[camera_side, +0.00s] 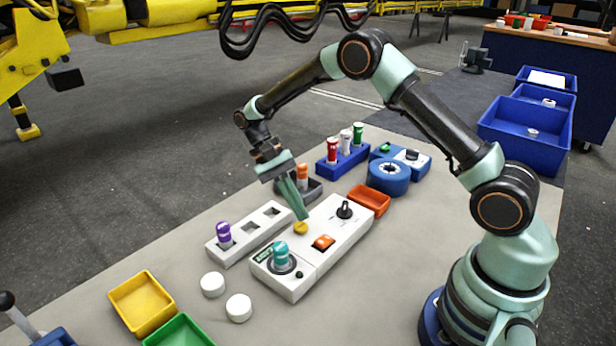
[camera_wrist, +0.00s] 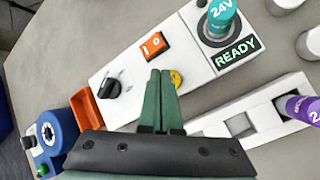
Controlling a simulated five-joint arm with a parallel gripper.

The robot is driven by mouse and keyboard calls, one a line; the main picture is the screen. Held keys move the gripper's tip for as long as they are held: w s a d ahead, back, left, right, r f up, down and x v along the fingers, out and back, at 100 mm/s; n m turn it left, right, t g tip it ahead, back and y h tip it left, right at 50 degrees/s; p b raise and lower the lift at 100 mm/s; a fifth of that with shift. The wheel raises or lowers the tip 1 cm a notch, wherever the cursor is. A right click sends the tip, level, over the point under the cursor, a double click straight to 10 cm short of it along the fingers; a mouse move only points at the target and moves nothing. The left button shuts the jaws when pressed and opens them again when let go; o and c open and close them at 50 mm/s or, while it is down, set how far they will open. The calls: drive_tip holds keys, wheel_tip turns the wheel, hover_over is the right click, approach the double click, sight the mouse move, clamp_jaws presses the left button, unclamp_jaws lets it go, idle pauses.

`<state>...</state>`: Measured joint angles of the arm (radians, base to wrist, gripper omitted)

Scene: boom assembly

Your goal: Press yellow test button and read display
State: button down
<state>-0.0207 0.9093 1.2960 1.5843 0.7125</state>
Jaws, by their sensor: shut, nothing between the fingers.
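The yellow test button (camera_side: 300,228) sits on the white control panel (camera_side: 335,240); it also shows in the wrist view (camera_wrist: 176,78). My gripper (camera_side: 302,217) is shut and empty, pointing down, its tips at the button; in the wrist view the green fingers (camera_wrist: 165,74) partly cover it. I cannot tell whether they touch it. The display (camera_wrist: 236,54) reads READY in the wrist view. A teal cylinder marked 24V (camera_wrist: 222,15) stands upright in the round socket beside the display. The panel also carries an orange switch (camera_side: 324,242) and a black knob (camera_side: 344,210).
A white block (camera_side: 270,219) with square slots holds a purple cylinder (camera_side: 223,232). An orange tray (camera_side: 369,199), blue spool (camera_side: 388,177) and blue rack (camera_side: 342,158) with several cylinders stand behind. White caps (camera_side: 239,307) and a yellow tray (camera_side: 142,303) lie in front.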

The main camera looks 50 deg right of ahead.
sight(299, 223)
drive_tip(key=shift+f, duration=0.1)
drive_tip(key=shift+d+f, duration=0.1)
drive_tip(key=shift+f, duration=0.25)
drive_tip(key=shift+f, duration=0.5)
idle(0.9)
drive_tip(key=shift+r, duration=0.95)
drive_tip(key=shift+r, duration=2.5)
drive_tip(key=shift+r, duration=0.1)
